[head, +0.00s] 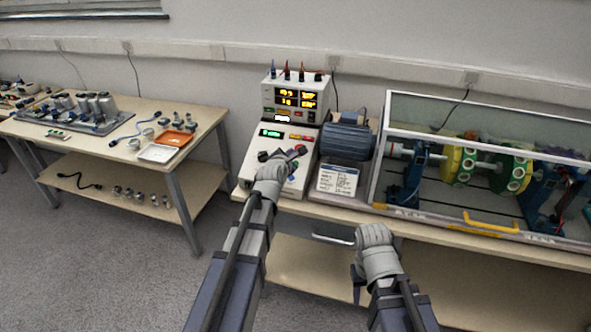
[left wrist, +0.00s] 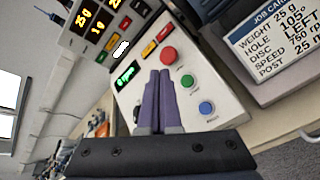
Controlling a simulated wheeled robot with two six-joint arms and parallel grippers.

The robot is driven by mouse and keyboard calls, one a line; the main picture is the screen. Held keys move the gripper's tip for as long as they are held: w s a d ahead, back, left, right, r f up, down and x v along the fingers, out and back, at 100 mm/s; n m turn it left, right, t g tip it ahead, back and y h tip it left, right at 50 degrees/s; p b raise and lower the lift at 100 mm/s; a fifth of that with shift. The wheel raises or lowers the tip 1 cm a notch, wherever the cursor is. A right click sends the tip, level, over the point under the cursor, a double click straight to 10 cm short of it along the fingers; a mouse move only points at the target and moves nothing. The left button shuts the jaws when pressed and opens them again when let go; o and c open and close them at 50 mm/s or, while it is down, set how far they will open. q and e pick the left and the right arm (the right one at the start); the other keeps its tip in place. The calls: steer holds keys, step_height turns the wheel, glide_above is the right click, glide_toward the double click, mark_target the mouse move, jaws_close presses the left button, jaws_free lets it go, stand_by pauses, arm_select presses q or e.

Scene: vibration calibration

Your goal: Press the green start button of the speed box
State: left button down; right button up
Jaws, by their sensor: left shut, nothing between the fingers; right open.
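The speed box (head: 251,156) is a white sloped panel on the bench, below a unit with lit yellow displays. In the left wrist view its panel (left wrist: 135,98) carries a green display (left wrist: 127,75), a large red button (left wrist: 168,54), the green start button (left wrist: 187,81) and a blue button (left wrist: 206,107). My left gripper (head: 298,151) is over the panel. In the left wrist view its shut, empty fingers (left wrist: 160,75) appear just left of the green button; contact cannot be told. My right gripper (head: 357,282) is open and empty in front of the bench.
A motor (head: 346,139) and a job card (head: 337,180) stand right of the speed box. A clear-walled rig with green discs (head: 513,172) and a yellow handle (head: 491,223) is further right. A side table (head: 95,140) with parts stands left, across open floor.

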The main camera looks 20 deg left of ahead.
arm_select(q)
steer(key=shift+w+f+b, duration=0.35)
steer(key=shift+f+b, duration=0.25)
steer(key=shift+f, duration=0.15)
steer(key=shift+w+f+b, duration=0.4)
steer(key=shift+f+b, duration=0.2)
steer(key=shift+f, duration=0.15)
steer(key=shift+w+f+b, duration=0.35)
steer(key=shift+f+b, duration=0.25)
steer(key=shift+f, duration=0.15)
arm_select(e)
steer(key=shift+f, duration=2.25)
arm_select(q)
steer(key=shift+f, duration=0.1)
arm_select(e)
steer(key=shift+f, duration=0.15)
arm_select(q)
steer(key=shift+w+f+b, duration=0.15)
steer(key=shift+f+b, duration=0.1)
steer(key=shift+b, duration=0.1)
arm_select(e)
steer(key=shift+f, duration=0.25)
